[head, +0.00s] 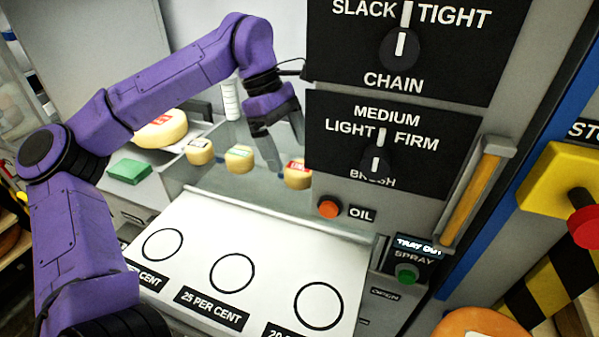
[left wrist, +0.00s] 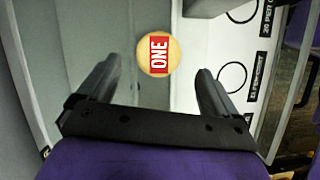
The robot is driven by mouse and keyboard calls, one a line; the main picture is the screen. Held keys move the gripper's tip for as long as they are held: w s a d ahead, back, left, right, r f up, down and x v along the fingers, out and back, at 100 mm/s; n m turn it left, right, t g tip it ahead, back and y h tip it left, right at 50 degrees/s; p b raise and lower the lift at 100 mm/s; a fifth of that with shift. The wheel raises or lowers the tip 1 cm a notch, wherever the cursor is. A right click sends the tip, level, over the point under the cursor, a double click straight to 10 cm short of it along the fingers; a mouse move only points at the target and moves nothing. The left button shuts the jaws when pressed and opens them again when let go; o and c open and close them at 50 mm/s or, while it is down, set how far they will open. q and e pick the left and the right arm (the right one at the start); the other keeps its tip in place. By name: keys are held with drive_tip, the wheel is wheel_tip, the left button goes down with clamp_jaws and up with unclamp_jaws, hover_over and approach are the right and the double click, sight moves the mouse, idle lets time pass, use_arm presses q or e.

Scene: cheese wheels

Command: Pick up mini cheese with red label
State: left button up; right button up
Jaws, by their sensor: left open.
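The mini cheese with a red label (head: 298,173) is a small pale yellow wheel at the right end of a row on the grey surface; the panel's edge is close by it. In the left wrist view a round cheese (left wrist: 146,62) with a red label reading "ONE" lies ahead, between the lines of the two fingers. My left gripper (head: 272,134) is open and empty, pointing down, above and left of the red-labelled cheese in the head view. Two other mini cheeses, one with a green label (head: 239,158) and one with a bluish label (head: 199,152), stand to the left.
A large cheese wheel (head: 160,130) with a red label and a green block (head: 130,171) are at the left. A black control panel (head: 340,120) stands close right of the gripper. A white board (head: 190,270) with printed circles lies in front, its circles empty.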

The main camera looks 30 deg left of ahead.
sight(297, 166)
use_arm(q)
drive_tip(key=x, duration=0.4)
drive_tip(key=shift+w+f+p, duration=0.25)
drive_tip(key=shift+p, duration=0.15)
drive_tip(key=shift+s+d+f, duration=0.15)
drive_tip(key=shift+f, duration=0.1)
drive_tip(key=c, duration=1.2)
